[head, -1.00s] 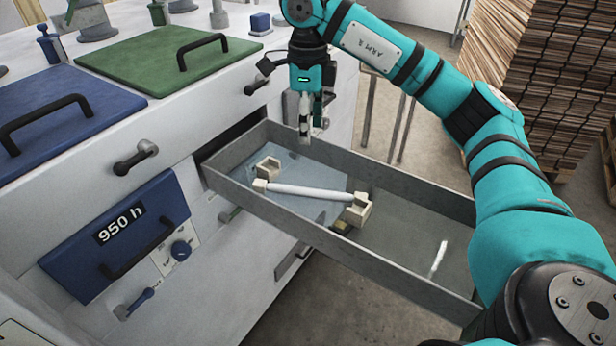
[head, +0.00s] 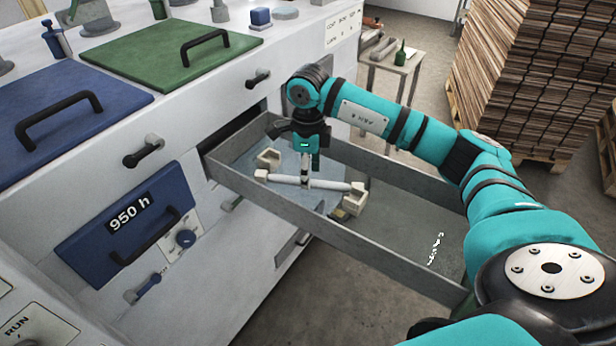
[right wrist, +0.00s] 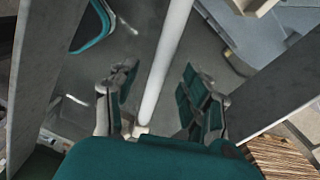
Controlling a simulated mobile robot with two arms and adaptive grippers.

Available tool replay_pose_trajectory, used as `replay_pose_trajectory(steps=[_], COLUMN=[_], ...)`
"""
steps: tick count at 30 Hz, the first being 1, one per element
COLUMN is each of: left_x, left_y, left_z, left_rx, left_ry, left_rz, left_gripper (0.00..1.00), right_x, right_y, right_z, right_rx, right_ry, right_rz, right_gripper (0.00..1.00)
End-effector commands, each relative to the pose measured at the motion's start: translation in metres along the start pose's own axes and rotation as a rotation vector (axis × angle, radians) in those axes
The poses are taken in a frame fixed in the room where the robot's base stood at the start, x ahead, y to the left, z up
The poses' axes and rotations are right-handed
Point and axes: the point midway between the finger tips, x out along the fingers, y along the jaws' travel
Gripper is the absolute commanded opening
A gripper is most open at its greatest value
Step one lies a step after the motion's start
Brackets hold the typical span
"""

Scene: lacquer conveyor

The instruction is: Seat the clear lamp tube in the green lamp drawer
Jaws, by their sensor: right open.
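The lamp tube (head: 333,186), whitish with cream end caps, lies crosswise in the pulled-out grey drawer (head: 350,243). Its left end shows just in front of the left cream holder (head: 268,158); its right end is at the right cream holder (head: 355,199). I cannot tell if either end sits in its holder. My right gripper (head: 306,182) points down over the tube's middle. In the right wrist view its open fingers (right wrist: 160,88) stand on either side of the tube (right wrist: 166,62); contact is not clear. My left gripper is not in view.
A green lid (head: 165,55) and a blue lid (head: 55,115) top the white cabinet. A blue front marked 950 h (head: 128,218) is left of the drawer. Drawer walls surround my gripper. The drawer's right part is mostly clear. Stacked boards (head: 530,80) stand behind.

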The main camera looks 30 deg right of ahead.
Motion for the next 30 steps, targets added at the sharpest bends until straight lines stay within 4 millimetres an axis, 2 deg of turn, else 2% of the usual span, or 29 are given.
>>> replay_pose_trajectory(steps=[1,6,13,24,30], left_x=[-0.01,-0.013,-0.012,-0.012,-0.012], left_y=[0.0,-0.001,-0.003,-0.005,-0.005], left_z=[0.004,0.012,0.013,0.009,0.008], left_rx=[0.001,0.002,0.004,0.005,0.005], left_ry=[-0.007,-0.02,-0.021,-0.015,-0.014], left_rz=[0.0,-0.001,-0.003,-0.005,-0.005], left_gripper=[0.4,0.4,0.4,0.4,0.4], right_x=[0.004,0.022,0.025,0.024,0.024], right_y=[0.0,0.0,-0.001,-0.001,-0.001], right_z=[-0.001,0.0,0.0,0.0,0.0], right_rx=[0.0,0.0,0.0,0.0,0.0], right_ry=[0.004,0.001,0.0,0.0,-0.001], right_rz=[0.005,0.002,0.0,0.0,0.0], right_gripper=[0.47,0.47,0.47,0.0,0.0])
